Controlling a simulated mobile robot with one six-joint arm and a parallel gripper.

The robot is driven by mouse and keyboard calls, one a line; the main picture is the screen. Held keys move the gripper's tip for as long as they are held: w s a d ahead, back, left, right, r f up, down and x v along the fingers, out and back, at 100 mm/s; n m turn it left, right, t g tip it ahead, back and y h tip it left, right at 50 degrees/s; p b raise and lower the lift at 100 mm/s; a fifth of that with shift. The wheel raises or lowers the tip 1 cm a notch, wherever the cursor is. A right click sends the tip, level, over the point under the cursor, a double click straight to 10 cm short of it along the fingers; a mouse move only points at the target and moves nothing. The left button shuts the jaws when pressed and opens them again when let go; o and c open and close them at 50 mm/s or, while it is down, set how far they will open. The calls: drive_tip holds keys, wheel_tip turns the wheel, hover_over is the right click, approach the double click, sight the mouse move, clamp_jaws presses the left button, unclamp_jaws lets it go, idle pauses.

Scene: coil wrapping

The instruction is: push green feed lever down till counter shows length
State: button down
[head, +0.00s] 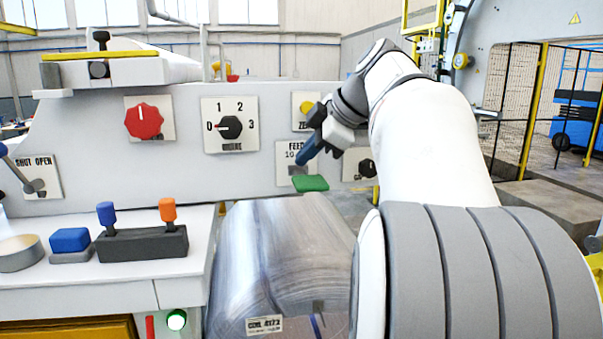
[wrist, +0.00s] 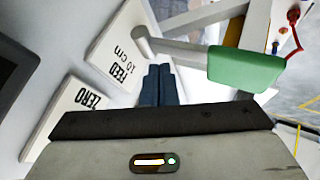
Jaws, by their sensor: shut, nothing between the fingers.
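The green feed lever (head: 311,183) sticks out from the plate marked FEED 10 cm (head: 283,152) on the grey panel. In the wrist view its green handle (wrist: 247,68) is at the upper right, on a grey rod from the panel. My gripper (head: 301,160) is shut and empty, its blue fingers pointing down, just above the lever in the head view. In the wrist view the shut fingers (wrist: 158,72) lie beside the rod, left of the green handle; I cannot tell whether they touch. I cannot make out a counter reading.
A ZERO plate with a yellow button (head: 306,107) is above the FEED plate. A black knob (head: 367,168) is to its right, partly behind my arm. A wrapped coil (head: 275,250) lies below the lever. A table with blue and orange handles (head: 142,243) stands left.

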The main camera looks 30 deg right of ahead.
drive_tip(key=shift+f+b, duration=0.6)
drive_tip(key=shift+b, duration=0.1)
idle(0.8)
drive_tip(key=shift+r, duration=0.1)
idle(0.5)
drive_tip(key=shift+r+p, duration=0.75)
drive_tip(key=shift+r, duration=0.25)
drive_tip(key=r+p, duration=0.3)
drive_tip(key=r, duration=0.2)
drive_tip(key=shift+w+p, duration=0.2)
drive_tip(key=shift+p, duration=0.2)
drive_tip(key=shift+f, duration=0.1)
